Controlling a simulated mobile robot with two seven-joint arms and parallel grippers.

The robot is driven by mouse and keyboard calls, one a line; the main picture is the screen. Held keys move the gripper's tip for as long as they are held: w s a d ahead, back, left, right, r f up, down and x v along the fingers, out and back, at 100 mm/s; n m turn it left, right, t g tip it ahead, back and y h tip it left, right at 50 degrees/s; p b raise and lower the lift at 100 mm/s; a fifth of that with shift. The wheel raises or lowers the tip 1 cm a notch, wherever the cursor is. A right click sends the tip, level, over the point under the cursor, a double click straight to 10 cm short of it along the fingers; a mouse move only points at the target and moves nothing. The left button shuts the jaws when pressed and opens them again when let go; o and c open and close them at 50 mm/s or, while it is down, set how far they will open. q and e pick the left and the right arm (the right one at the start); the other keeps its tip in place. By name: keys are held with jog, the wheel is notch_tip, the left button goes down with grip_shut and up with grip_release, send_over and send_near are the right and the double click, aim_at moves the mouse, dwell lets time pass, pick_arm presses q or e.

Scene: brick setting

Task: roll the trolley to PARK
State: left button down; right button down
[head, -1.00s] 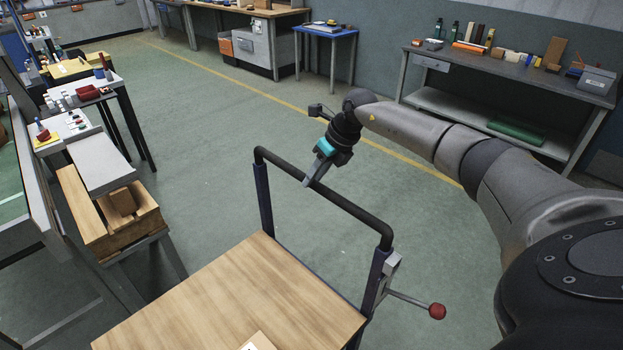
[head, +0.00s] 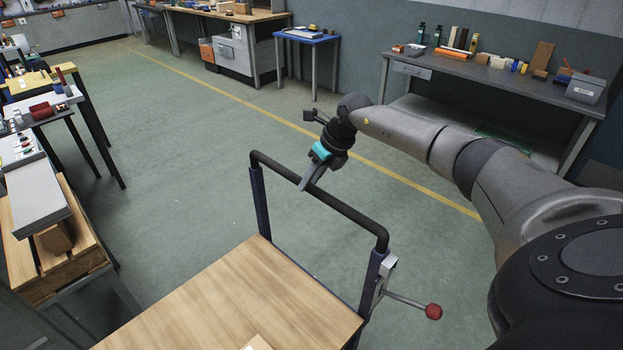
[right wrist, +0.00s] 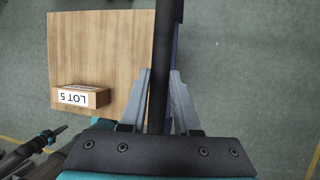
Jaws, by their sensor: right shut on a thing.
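The trolley (head: 225,305) has a wooden deck, dark blue posts and a black push bar (head: 340,207). A lever with a red knob (head: 433,311) sticks out from its right post. My right gripper (head: 308,182) is shut on the push bar, left of its middle. In the right wrist view the two grey fingers (right wrist: 160,105) lie on either side of the black bar. A wooden block labelled "LOT 5" (right wrist: 80,97) rests on the deck there; only its corner shows in the head view (head: 257,343). No PARK marking shows.
Benches with red parts (head: 42,110) and a wooden crate (head: 60,275) stand at the left. A blue-topped table (head: 308,36) and a grey workbench (head: 500,72) stand along the far wall. Green floor with a yellow line (head: 265,98) is open ahead of the trolley.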

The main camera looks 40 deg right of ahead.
jog(key=shift+d, duration=0.2)
dwell(0.3)
jog(key=c, duration=0.7)
grip_release()
jog(key=shift+d, duration=0.1)
jog(key=shift+o, duration=0.2)
jog(key=shift+r, duration=0.1)
jog(key=v, duration=1.5)
